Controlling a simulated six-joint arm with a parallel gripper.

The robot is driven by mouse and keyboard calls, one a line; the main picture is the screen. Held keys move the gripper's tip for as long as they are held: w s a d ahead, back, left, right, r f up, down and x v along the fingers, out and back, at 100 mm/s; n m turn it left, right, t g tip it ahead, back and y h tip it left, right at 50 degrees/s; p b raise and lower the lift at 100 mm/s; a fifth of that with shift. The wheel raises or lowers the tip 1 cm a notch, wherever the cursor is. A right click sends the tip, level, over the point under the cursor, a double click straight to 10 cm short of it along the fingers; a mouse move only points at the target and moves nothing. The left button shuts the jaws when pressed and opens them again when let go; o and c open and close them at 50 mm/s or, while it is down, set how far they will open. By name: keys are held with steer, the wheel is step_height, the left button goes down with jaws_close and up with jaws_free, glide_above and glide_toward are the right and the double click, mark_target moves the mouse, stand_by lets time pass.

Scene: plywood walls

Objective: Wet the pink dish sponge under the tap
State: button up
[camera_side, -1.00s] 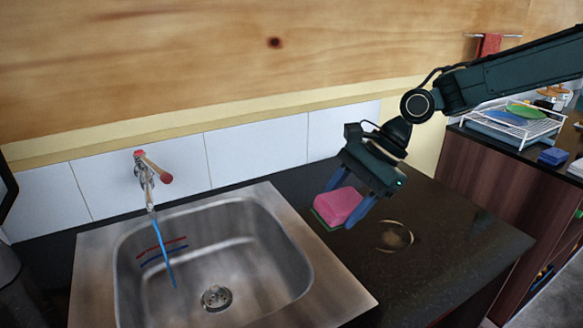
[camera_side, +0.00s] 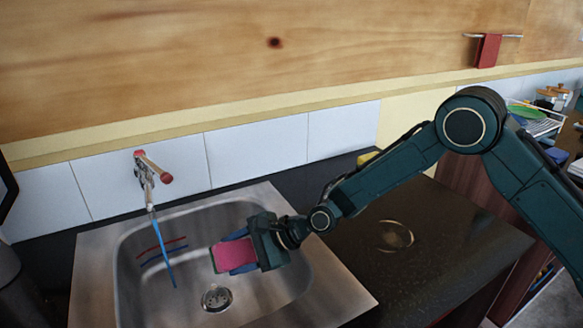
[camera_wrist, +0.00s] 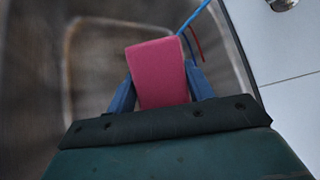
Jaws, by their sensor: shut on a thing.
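The pink dish sponge (camera_side: 235,255) is held between the blue fingers of my gripper (camera_side: 238,258), over the right part of the sink basin (camera_side: 190,292). In the wrist view the sponge (camera_wrist: 158,72) sticks out beyond the two fingertips of my gripper (camera_wrist: 160,90). The tap (camera_side: 147,178) is on the tiled wall at the back left, with a red-tipped lever. A thin blue stream (camera_side: 162,250) comes down from it into the basin, to the left of the sponge and apart from it. The stream (camera_wrist: 193,18) also shows beyond the sponge in the wrist view.
The drain (camera_side: 216,298) is below the sponge. Red and blue lines (camera_side: 163,250) mark the basin's back left wall. The dark counter (camera_side: 440,240) right of the sink has a round ring (camera_side: 395,237). A red cloth (camera_side: 487,50) hangs on a wall rail. A yellow thing (camera_side: 367,158) stands behind my arm.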

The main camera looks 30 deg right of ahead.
mark_target(228, 262)
steer(key=shift+w+a+f+t, duration=0.2)
steer(key=shift+a+f+t, duration=0.1)
steer(key=shift+a+f, duration=0.75)
steer(key=shift+w+f, duration=0.1)
steer(key=w+a+f, duration=0.2)
steer(key=w+a, duration=0.6)
steer(key=w, duration=0.3)
steer(key=shift+f, duration=0.4)
stand_by(0.4)
stand_by(0.6)
steer(key=shift+s+d, duration=0.8)
steer(key=shift+s, duration=0.25)
steer(key=shift+s+d, duration=0.75)
steer(key=shift+s, duration=0.35)
steer(key=shift+s+d, duration=0.8)
steer(key=shift+s, duration=0.25)
steer(key=shift+s+d+r, duration=0.75)
steer(key=shift+s+r, duration=0.25)
steer(key=shift+r, duration=0.05)
steer(key=shift+s+d+r, duration=0.7)
steer(key=shift+s+r, duration=0.3)
